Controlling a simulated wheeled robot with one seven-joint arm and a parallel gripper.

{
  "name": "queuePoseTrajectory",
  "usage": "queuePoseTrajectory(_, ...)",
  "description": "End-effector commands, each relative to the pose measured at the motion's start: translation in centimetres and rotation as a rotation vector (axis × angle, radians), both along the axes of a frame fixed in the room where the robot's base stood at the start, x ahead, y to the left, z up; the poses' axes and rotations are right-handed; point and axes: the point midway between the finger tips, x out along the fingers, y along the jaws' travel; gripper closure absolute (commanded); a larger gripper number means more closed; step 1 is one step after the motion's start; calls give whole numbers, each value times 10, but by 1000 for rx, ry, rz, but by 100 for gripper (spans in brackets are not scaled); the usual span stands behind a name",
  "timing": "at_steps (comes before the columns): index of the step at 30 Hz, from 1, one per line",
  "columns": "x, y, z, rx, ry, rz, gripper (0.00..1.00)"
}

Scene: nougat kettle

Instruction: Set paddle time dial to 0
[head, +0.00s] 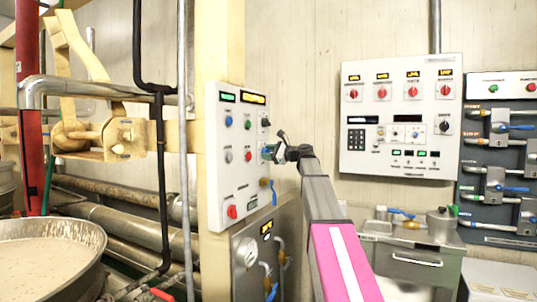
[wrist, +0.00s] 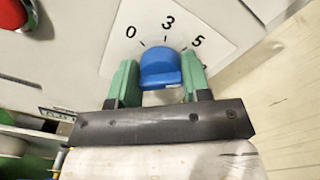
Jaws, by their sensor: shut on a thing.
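In the wrist view a blue dial knob (wrist: 160,68) sits on a white plate (wrist: 212,22) printed with 0, 3 and 5, and part of another mark by the right finger. The 0 is at the knob's upper left, the 3 above it and the 5 at its upper right. I cannot tell which number the knob points to. My gripper (wrist: 160,85) has its green fingers on both sides of the knob, shut on it. In the head view my gripper (head: 270,152) is at the right side of the white control panel (head: 224,184); the knob is hidden there.
A red knob (head: 232,211) is low on the same panel. Another control panel (head: 398,157) hangs on the back wall, with valves and pipes to its right. A kettle of pale mass (head: 92,231) stands at the left. Pipes run behind it.

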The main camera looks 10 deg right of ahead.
Motion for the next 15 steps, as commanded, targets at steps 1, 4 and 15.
queuePoseTrajectory(1, -1, 0, 0, -27, -36, 1, 80)
queuePoseTrajectory(4, -1, 0, -1, -83, -113, 1, 80)
queuePoseTrajectory(15, -1, 1, -2, -290, -398, 1, 80)
